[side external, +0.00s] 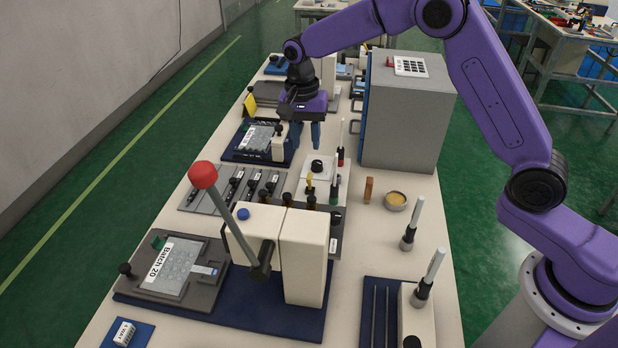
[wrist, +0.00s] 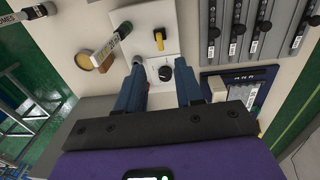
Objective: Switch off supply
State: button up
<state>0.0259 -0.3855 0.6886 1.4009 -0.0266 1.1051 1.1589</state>
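A white panel (side external: 325,160) carries a black round knob (side external: 317,166) and a yellow lever or switch (side external: 310,181). In the wrist view the knob (wrist: 165,73) shows between my fingertips and the yellow part (wrist: 160,40) stands upright beyond it on the same white panel (wrist: 147,22). No label naming the supply is readable. My gripper (side external: 299,137) hangs over the table behind the panel in the side view, its blue fingers pointing down. In the wrist view my gripper (wrist: 162,76) is open with nothing between the fingers; contact with the knob cannot be told.
A large grey box (side external: 405,115) stands close to the right. A press with a red-balled lever (side external: 204,175) stands in front. A row of sliders (side external: 235,188), a brown block (side external: 368,190) and a small round dish (side external: 396,200) lie nearby.

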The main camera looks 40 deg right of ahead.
aim_at(309, 176)
jog(key=f, duration=1.2)
jog(key=shift+s+d, duration=0.25)
grip_shut()
